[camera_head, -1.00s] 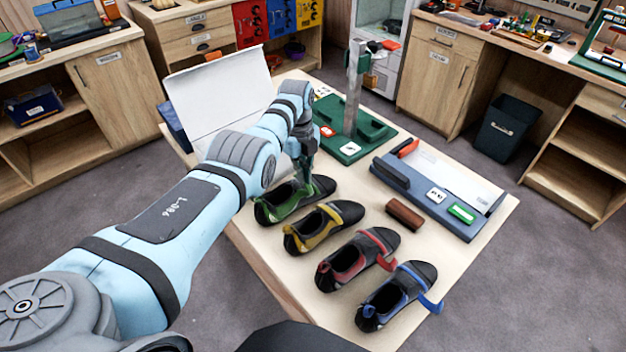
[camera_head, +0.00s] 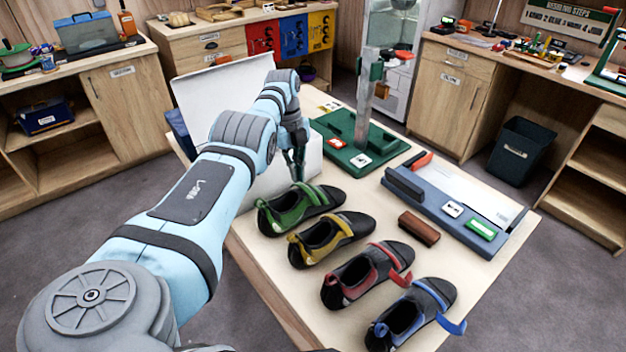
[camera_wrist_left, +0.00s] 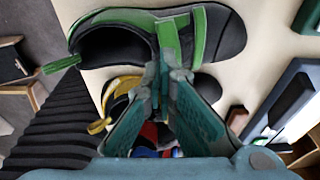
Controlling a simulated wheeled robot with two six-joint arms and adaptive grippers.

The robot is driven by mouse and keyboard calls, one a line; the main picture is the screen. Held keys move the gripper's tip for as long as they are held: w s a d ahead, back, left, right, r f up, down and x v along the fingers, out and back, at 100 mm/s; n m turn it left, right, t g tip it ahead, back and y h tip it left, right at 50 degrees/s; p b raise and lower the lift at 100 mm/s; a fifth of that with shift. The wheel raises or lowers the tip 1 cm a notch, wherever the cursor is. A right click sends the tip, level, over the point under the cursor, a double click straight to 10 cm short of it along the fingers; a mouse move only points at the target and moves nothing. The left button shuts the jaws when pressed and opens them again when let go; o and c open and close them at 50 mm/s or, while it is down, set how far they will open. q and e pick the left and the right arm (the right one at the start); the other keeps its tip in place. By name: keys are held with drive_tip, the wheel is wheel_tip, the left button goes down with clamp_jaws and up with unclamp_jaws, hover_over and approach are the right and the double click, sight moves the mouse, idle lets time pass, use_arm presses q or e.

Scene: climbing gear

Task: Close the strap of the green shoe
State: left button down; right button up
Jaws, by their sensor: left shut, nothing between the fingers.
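The green shoe (camera_head: 283,216) stands at the far left end of a row of shoes on the table. Its green strap (camera_head: 317,194) lies across the top of the shoe; whether it is pressed down cannot be told. In the left wrist view the green shoe (camera_wrist_left: 122,52) fills the top, with the strap band (camera_wrist_left: 198,34) across it. My left gripper (camera_head: 297,183) is shut and empty, pointing down close above the shoe's far side. Its fingers (camera_wrist_left: 164,80) meet in front of the shoe in the left wrist view and hide part of its near edge. My right gripper is not visible.
The yellow shoe (camera_head: 350,232), red shoe (camera_head: 357,285) and blue shoe (camera_head: 399,325) stand nearer in the row. Red and blue straps stick out sideways. A green-based stand (camera_head: 345,152), a brown block (camera_head: 419,228) and a blue-grey tray (camera_head: 440,207) lie beyond. A white panel (camera_head: 215,90) rises behind my arm.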

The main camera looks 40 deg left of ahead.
use_arm(q)
drive_tip(key=shift+b, duration=0.3)
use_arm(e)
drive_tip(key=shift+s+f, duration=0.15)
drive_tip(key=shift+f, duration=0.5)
use_arm(q)
drive_tip(key=shift+r, duration=0.1)
drive_tip(key=shift+r, duration=0.1)
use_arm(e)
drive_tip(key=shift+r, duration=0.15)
